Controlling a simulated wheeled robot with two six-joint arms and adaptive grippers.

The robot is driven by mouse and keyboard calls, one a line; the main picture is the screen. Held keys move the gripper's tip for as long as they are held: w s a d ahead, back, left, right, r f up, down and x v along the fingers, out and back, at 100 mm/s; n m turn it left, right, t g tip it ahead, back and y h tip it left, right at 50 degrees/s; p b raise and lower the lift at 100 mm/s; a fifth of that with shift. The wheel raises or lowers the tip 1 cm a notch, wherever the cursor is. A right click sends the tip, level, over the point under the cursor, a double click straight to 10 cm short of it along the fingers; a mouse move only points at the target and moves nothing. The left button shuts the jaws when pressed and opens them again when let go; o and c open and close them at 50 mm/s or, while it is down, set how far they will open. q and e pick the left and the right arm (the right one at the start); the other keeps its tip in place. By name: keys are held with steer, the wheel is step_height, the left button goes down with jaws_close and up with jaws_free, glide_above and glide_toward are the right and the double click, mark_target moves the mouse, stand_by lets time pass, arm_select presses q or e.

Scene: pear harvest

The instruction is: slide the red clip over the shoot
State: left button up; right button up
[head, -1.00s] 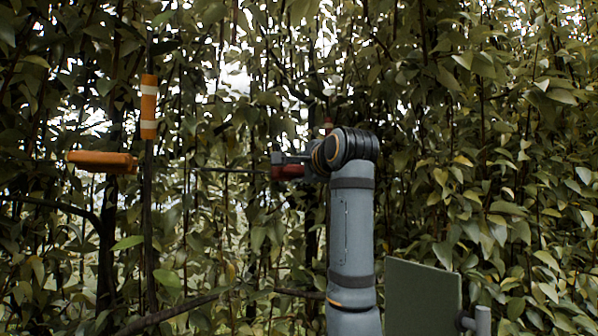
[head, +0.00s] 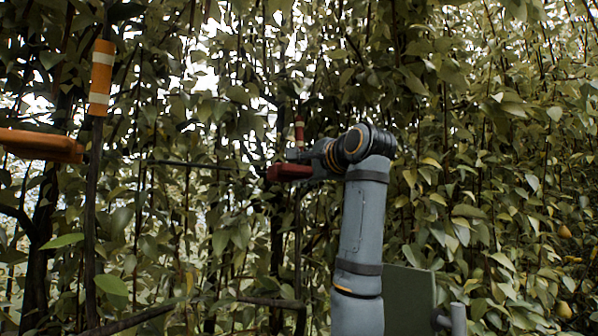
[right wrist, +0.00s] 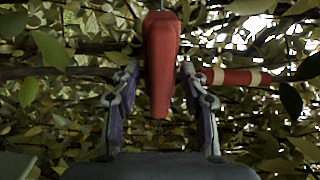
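My right gripper (head: 303,160) is shut on the red clip (head: 290,172), a long rounded red block that sticks out to the left of it in the head view. The clip also shows upright between the two fingers in the right wrist view (right wrist: 161,60). A shoot with a red and white band (head: 299,130) stands just above and behind the gripper in the head view. In the right wrist view the banded shoot (right wrist: 236,77) lies sideways to the right of the clip; I cannot tell whether they touch. My left gripper is not in view.
An orange and white banded stem (head: 101,78) stands at the left, with an orange clip (head: 40,145) beside it. Dense leaves and thin branches surround my right arm. A few pears (head: 564,231) hang at the far right.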

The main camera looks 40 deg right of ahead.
steer(key=shift+s, duration=0.15)
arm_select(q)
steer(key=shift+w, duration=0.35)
arm_select(e)
steer(key=v, duration=1.1)
steer(key=shift+s, duration=0.4)
steer(key=shift+f, duration=0.1)
